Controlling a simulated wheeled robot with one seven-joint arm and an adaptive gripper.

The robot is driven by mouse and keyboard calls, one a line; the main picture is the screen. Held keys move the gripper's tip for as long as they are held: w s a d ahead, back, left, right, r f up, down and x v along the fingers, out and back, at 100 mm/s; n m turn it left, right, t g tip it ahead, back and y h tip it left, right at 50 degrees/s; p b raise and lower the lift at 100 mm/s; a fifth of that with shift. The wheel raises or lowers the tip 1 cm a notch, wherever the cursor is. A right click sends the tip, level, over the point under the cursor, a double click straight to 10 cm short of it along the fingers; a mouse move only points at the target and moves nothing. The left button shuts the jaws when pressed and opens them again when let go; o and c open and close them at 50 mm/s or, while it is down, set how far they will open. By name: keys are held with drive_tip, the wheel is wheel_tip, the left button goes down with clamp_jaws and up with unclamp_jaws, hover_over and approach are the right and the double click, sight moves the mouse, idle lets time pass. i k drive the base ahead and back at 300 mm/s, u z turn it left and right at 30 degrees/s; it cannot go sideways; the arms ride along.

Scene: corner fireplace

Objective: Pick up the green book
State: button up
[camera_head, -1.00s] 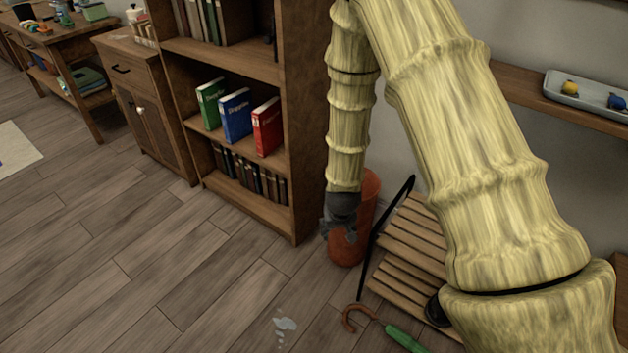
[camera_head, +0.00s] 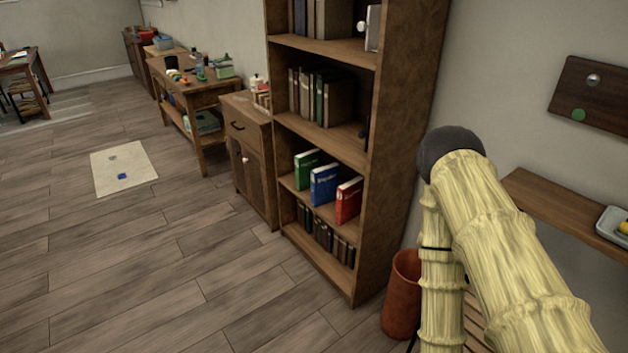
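The green book (camera_head: 307,169) stands upright on a lower shelf of the wooden bookcase (camera_head: 361,235). It is the leftmost of three large books. A blue book (camera_head: 325,183) and a red book (camera_head: 347,201) stand to its right on the same shelf. My arm is at the right of the picture, apart from the bookcase shelves. My gripper is out of the picture, below the bottom edge or hidden by the arm.
A cabinet (camera_head: 246,141) adjoins the bookcase on the left. An orange-red bin (camera_head: 402,295) stands by the bookcase's right side. A wall shelf (camera_head: 560,208) is at the right. The wooden floor (camera_head: 170,270) before the bookcase is clear.

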sight(304, 163)
drive_tip(key=u, duration=1.55)
drive_tip(key=i, duration=1.65)
drive_tip(key=z, duration=0.3)
drive_tip(key=i, duration=1.3)
drive_tip(key=z, duration=1.2)
drive_tip(key=i, duration=0.25)
drive_tip(key=z, duration=0.2)
